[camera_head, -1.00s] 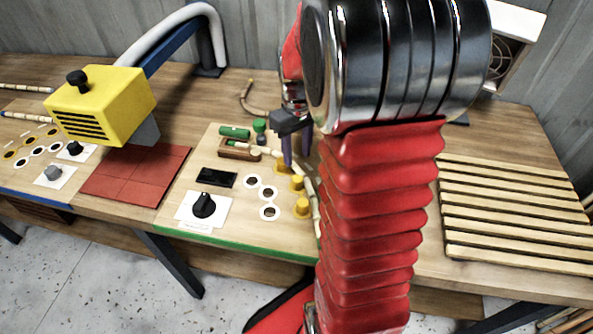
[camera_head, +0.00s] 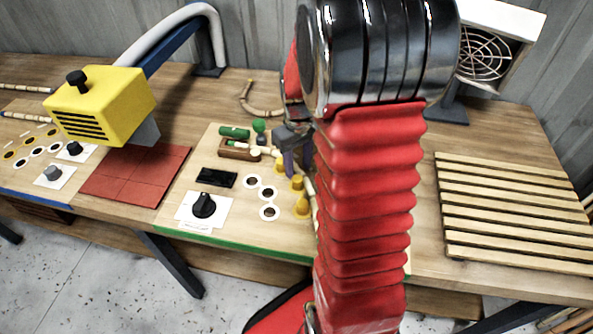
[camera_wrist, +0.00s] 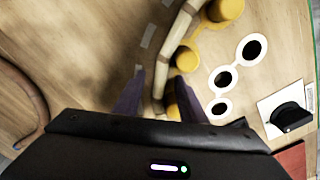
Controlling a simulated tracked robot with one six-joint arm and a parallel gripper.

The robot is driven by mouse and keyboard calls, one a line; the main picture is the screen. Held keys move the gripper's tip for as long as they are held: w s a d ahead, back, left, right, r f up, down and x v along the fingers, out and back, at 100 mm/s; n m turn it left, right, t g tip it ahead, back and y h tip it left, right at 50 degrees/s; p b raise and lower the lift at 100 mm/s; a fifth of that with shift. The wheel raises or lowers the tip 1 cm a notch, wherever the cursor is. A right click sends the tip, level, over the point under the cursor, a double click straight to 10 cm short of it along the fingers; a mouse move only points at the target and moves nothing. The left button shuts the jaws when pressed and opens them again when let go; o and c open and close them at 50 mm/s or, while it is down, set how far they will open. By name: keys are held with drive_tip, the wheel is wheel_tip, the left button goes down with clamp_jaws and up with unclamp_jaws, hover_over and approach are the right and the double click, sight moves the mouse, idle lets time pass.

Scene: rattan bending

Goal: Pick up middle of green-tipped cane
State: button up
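The pale, banded cane (camera_head: 309,187) lies bent on the pegboard, running from the wooden clamp block (camera_head: 240,152) past the yellow pegs (camera_head: 298,183). My arm hides its near part in the head view, and I cannot make out a green tip. My gripper (camera_head: 290,163) is low over the board at the cane. In the wrist view, my gripper's two purple fingers (camera_wrist: 158,98) stand apart with the cane (camera_wrist: 179,32) passing between them. Gaps show on both sides of the cane, so the gripper is open. The fingertips' height above the board is unclear.
Yellow pegs (camera_wrist: 187,60) stand close beside the cane. A black knob (camera_head: 204,205) and a green cylinder (camera_head: 234,132) are on the board. A curved brown cane (camera_head: 258,108) lies behind. A slatted rack (camera_head: 515,213) is right, a yellow lamp head (camera_head: 100,103) left.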

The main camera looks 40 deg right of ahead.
sight(298, 168)
drive_tip(key=shift+c, duration=0.3)
clamp_jaws()
drive_tip(key=shift+r, duration=0.1)
wheel_tip(298, 168, up, 10)
idle(0.7)
idle(0.4)
